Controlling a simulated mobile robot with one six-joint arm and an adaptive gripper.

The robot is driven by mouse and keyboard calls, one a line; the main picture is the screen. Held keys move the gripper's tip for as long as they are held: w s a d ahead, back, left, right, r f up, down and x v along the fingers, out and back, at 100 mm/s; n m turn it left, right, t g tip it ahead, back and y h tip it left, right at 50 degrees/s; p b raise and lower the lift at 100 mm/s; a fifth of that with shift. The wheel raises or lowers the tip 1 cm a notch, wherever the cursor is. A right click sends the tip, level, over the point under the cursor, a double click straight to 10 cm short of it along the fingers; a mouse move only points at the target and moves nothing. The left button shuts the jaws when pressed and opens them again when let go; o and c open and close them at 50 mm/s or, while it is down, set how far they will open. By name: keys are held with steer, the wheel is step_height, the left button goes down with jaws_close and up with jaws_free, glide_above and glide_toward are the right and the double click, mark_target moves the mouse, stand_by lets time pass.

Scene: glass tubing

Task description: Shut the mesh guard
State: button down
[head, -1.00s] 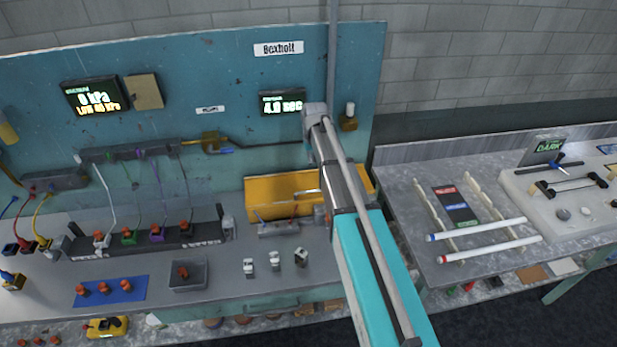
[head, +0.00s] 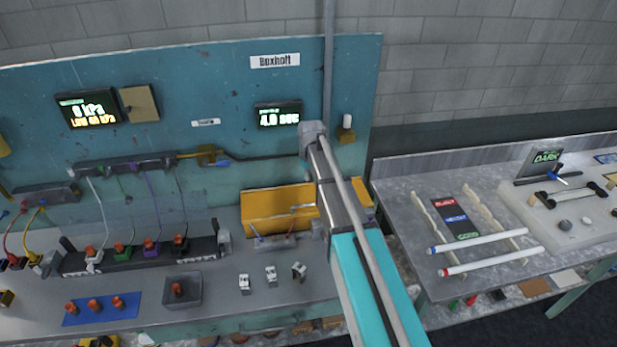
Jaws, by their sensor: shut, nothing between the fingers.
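I cannot make out with certainty which thing is the mesh guard. A faint see-through panel (head: 118,213) stands behind the black rail of fittings, against the teal backboard; its mesh is too faint to confirm. A yellow panel (head: 270,211) stands upright on the bench, partly hidden behind my arm. A thin pale bar lies in front of its right part, and a small grey block (head: 277,241) sits at its foot. My arm crosses the picture in front of the bench. My gripper does not show.
The black rail (head: 200,253) holds several orange-topped fittings. A blue mat (head: 75,316), a grey bin (head: 183,300) and small white blocks (head: 271,276) lie in front. On the right table (head: 400,192), two white tubes (head: 480,264) lie by a pale apparatus (head: 570,218).

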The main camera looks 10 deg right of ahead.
steer(key=b, duration=1.1)
glide_above(309, 214)
steer(key=w, duration=0.1)
steer(key=shift+w+f, duration=0.1)
steer(key=shift+f, duration=5.55)
steer(key=shift+f, duration=0.1)
steer(key=shift+s+f+b, duration=0.25)
steer(key=shift+f+b, duration=0.2)
steer(key=shift+s+f+b, duration=0.2)
steer(key=shift+f+b, duration=0.25)
steer(key=shift+s+r, duration=0.1)
steer(key=shift+s, duration=0.05)
steer(key=shift+r+p, duration=0.2)
steer(key=shift+p, duration=0.1)
step_height(309, 214, up, 13)
steer(key=s+p, duration=0.2)
steer(key=p, duration=1.1)
steer(key=shift+s+r, duration=0.2)
